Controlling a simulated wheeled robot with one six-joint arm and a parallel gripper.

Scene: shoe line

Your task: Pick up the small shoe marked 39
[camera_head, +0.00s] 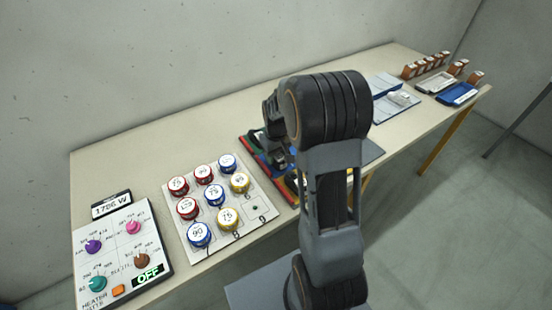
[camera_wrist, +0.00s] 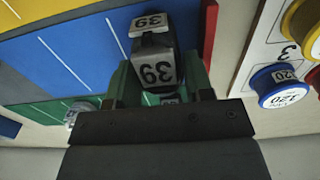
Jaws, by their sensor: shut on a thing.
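In the wrist view, a small grey-black shoe (camera_wrist: 153,45) sits between the fingers of my gripper (camera_wrist: 158,78), which is shut on it. A white plate marked 39 shows on its near face, upside down in the picture. A second white 39 plate (camera_wrist: 150,23) shows just beyond; I cannot tell whether it belongs to the same shoe. The shoe is over or on a board with blue, yellow and green areas (camera_wrist: 75,50); I cannot tell whether it touches. In the head view, my arm hides the shoe and most of the gripper.
A heater panel (camera_head: 165,268) reading OFF is at the far left. Blue and white trays (camera_head: 458,95) and several brown blocks are at the table's far right.

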